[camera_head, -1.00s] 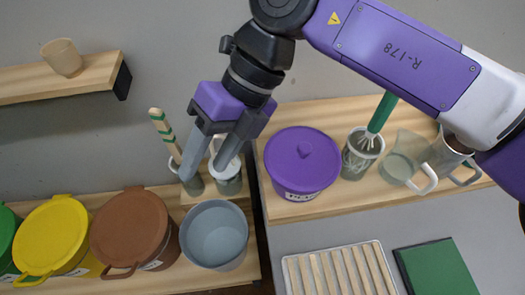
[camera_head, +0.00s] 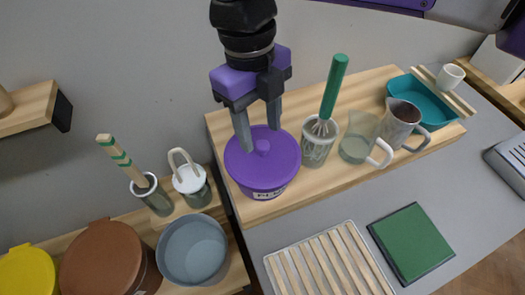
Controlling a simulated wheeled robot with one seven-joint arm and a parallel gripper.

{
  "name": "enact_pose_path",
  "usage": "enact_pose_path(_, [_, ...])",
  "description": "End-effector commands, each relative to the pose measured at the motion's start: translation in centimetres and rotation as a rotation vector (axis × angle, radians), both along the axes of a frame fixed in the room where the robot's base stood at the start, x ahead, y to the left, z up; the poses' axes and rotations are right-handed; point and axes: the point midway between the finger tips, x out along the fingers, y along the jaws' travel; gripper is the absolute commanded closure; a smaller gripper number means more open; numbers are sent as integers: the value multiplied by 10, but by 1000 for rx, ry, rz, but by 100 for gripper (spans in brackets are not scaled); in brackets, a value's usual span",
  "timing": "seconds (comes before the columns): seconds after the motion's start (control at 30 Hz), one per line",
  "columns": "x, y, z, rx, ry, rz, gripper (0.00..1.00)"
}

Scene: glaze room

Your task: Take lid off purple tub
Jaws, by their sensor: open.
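The purple tub (camera_head: 262,190) stands on the wooden shelf right of centre, with a white label on its front. Its purple lid (camera_head: 285,160) is on it and has a round knob (camera_head: 262,147) in the middle. My gripper (camera_head: 259,138) is open and points down over the lid. Its two grey fingers are on either side of the knob in the picture. Whether they touch the lid or hover above it, I cannot tell.
A cup with a green-handled whisk (camera_head: 322,128), a clear jug (camera_head: 357,140) and a metal pitcher (camera_head: 402,122) stand right of the tub. A grey-blue bowl (camera_head: 192,250) and a white-lidded jar (camera_head: 190,183) are at left. A slatted rack (camera_head: 330,262) lies in front.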

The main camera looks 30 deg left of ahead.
Motion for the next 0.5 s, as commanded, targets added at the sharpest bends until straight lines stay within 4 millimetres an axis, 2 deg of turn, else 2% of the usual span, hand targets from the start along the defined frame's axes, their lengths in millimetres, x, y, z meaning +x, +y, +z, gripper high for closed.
enact_pose_path(0.1, [-2, -4, -18, -1, 3, 1, 50])
enact_pose_path(0.2, [-2, -5, -27, 0, 1, 1, 50])
enact_pose_path(0.4, [-2, -5, -29, 0, 0, 1, 50])
enact_pose_path(0.43, [-2, -5, -29, 0, 0, 1, 52])
enact_pose_path(0.5, [-2, -5, -29, 0, 0, 1, 66])
